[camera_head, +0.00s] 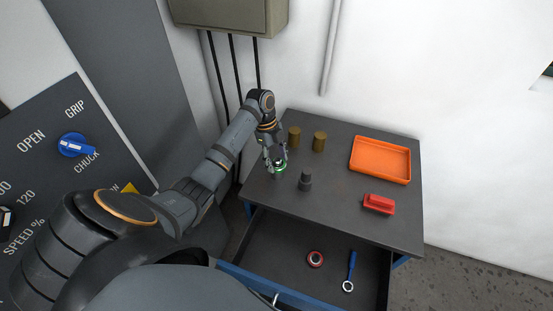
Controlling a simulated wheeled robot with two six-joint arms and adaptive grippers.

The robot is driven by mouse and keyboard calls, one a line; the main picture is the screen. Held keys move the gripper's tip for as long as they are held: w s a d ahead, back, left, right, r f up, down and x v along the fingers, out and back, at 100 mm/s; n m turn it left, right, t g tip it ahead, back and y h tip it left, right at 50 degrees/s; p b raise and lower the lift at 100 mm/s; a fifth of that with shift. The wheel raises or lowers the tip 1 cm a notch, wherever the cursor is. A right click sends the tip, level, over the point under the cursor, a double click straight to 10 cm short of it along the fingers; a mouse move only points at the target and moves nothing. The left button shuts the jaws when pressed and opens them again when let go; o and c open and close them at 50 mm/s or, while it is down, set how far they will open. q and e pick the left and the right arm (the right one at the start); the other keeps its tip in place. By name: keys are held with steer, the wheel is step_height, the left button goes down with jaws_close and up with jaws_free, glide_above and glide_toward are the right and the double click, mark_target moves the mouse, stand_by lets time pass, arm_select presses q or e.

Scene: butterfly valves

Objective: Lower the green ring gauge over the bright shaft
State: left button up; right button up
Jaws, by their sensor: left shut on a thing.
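My left gripper (276,163) reaches down over the left part of the dark table top. It is shut on the green ring gauge (281,164), which shows as a small green band between the fingers. The fingers hide part of the ring. I cannot clearly make out the bright shaft; something small shows just below the ring, but I cannot tell whether the ring is around it or above it. A dark grey stepped post (306,181) stands upright to the right of the gripper, apart from it. My right gripper is not in view.
Two brass cylinders (319,141) stand behind the gripper. An orange tray (381,175) and a red block (379,204) are at the right. A control panel (85,165) stands at the left.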

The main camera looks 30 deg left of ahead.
arm_select(q)
steer(key=shift+f, duration=0.3)
steer(key=o, duration=1.5)
steer(key=v, duration=0.7)
steer(key=shift+a+r, duration=0.1)
steer(key=shift+r, duration=0.15)
